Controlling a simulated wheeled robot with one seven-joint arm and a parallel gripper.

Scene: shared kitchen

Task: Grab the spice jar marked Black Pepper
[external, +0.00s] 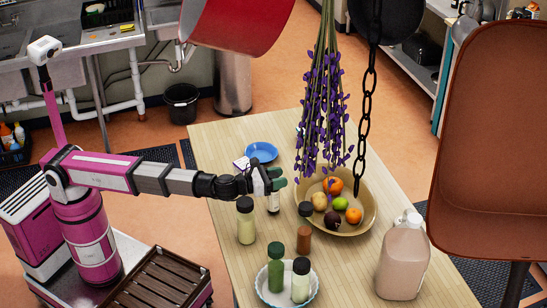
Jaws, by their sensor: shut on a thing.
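My gripper (272,182) is over the wooden table, shut on a small spice jar (274,204). The fingers hide the upper part of this jar, and its label is too small to read. A jar with pale yellow contents and a dark lid (246,224) stands to its left. A jar with reddish-brown contents and a dark lid (304,236) stands to its right. A green jar (276,274) and a pale jar with a dark lid (300,284) stand together in a white dish (262,294) nearer the camera. I cannot tell which is marked Black Pepper.
A tan bowl of fruit (368,220) is right of the gripper, below hanging purple flowers (322,110) and a chain (366,120). A blue plate (262,151) lies behind the gripper. A large jug (402,262) stands at the right. The table (216,145) is bare at its back left.

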